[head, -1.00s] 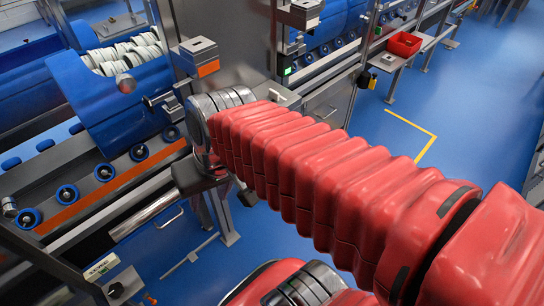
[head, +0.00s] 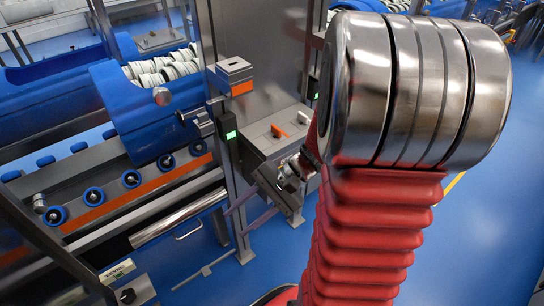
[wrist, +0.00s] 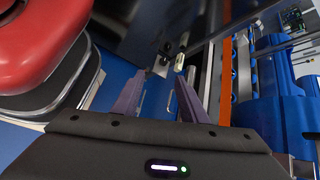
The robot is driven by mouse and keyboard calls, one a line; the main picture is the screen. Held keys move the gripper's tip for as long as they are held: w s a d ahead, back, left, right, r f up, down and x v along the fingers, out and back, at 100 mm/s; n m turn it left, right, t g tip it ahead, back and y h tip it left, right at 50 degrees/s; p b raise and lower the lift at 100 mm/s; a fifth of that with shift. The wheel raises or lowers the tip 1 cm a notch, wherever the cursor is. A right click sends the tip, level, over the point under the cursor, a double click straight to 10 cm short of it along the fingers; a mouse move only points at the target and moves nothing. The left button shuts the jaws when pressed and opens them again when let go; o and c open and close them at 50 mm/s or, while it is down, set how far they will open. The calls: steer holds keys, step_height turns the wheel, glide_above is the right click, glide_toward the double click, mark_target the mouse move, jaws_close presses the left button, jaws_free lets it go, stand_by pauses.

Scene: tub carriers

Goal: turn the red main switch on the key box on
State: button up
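A grey metal box (head: 262,138) stands at the middle of the head view, with a small orange-red lever (head: 278,131) on its top. I cannot tell for sure that this is the key box and its main switch, or which way the lever is set. My gripper (head: 239,220) hangs below and in front of this box, its two purple fingers pointing down and left. In the wrist view my gripper (wrist: 156,88) is open, with nothing between the fingers. No red switch is clear in the wrist view. My raised arm hides the area right of the box.
A grey post with a green light (head: 231,135) and an orange-banded box (head: 235,75) stand just left. A blue tub (head: 150,110) of white rolls sits on the roller line. A small panel with a black knob (head: 128,296) is at lower left. Blue floor (head: 290,240) is open below.

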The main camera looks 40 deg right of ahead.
steer(key=w+d+f+m+t, duration=0.2)
steer(key=d+f+m+t, duration=0.1)
steer(key=d+m+t, duration=0.25)
steer(key=w+d+f+m+t, duration=0.1)
steer(key=d+f+m+t, duration=0.3)
steer(key=d, duration=0.3)
steer(key=s+d+f+m+t+h, duration=0.2)
steer(key=d+f+m+t+h, duration=0.1)
steer(key=d+m, duration=0.3)
steer(key=s+d+f+m+t+h, duration=0.3)
steer(key=d+f+m+h, duration=0.2)
steer(key=d, duration=0.4)
steer(key=shift+s+m+h, duration=0.35)
steer(key=shift+m+h, duration=0.25)
steer(key=shift+m, duration=0.35)
steer(key=shift+w+r, duration=0.1)
steer(key=w, duration=1.3)
steer(key=shift+w+a, duration=0.25)
steer(key=shift+w, duration=0.05)
